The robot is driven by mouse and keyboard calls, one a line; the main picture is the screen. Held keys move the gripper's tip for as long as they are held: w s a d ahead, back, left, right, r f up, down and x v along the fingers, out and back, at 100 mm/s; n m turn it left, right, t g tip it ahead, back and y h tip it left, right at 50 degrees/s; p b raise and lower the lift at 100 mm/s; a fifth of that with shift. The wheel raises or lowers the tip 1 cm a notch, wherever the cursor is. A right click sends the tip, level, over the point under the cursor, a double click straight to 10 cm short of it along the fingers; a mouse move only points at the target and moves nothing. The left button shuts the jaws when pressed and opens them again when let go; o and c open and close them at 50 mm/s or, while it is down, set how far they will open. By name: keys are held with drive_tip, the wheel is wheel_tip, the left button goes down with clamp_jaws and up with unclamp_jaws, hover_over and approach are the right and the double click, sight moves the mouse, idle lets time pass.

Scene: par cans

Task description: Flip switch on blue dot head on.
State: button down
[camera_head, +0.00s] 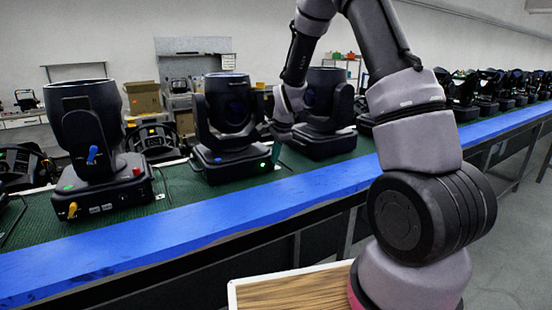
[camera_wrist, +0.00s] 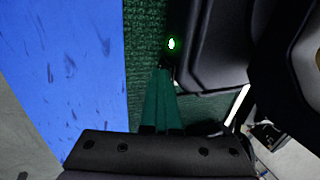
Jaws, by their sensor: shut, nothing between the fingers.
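A black moving head (camera_head: 228,125) stands upright on the green-topped bench in the middle of the head view. A small bluish mark (camera_head: 218,160) shows on its base, too small to be sure of. A bright green light (camera_head: 263,165) glows at the base's right front; it also shows in the wrist view (camera_wrist: 171,44). My gripper (camera_head: 277,153) is at the right of this base, close to the light. In the wrist view its green fingers (camera_wrist: 164,75) are together and empty, tips just short of the light. I cannot tell whether they touch the base. No switch lever is clear there.
Another head (camera_head: 86,130) at left has blue and yellow levers and a red button. A further head (camera_head: 322,120) stands close behind my gripper at right. A blue strip (camera_head: 200,225) runs along the bench's front edge. More heads line the bench at far right.

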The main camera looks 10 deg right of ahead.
drive_tip(key=shift+r, duration=0.75)
